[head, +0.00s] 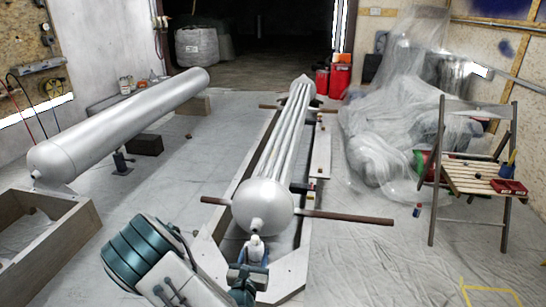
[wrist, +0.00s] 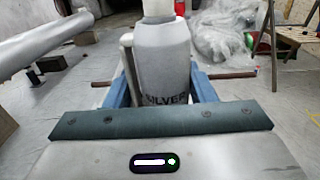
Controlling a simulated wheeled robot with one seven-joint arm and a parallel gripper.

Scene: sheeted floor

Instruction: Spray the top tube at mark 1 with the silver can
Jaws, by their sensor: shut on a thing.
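The silver can (wrist: 165,62), a pale grey can marked "SILVER", stands upright between the blue fingers of my gripper (wrist: 160,88) in the wrist view. Its top is cut off there. In the head view my gripper (head: 252,268) is low in the middle, shut on the can, whose pale top (head: 256,243) shows in front of the round silver end piece (head: 263,207). Behind that end piece a bundle of long silver tubes (head: 289,130) runs away from me. I cannot make out mark 1 or tell exactly which tube is the top one.
A big silver cylinder (head: 125,118) lies at left on stands. A brown bar (head: 345,217) sticks out right of the tubes. A folding chair (head: 470,177) and a plastic-covered heap (head: 385,150) stand at right. Red canisters (head: 340,76) stand behind. Sheeted floor at front right is mostly clear.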

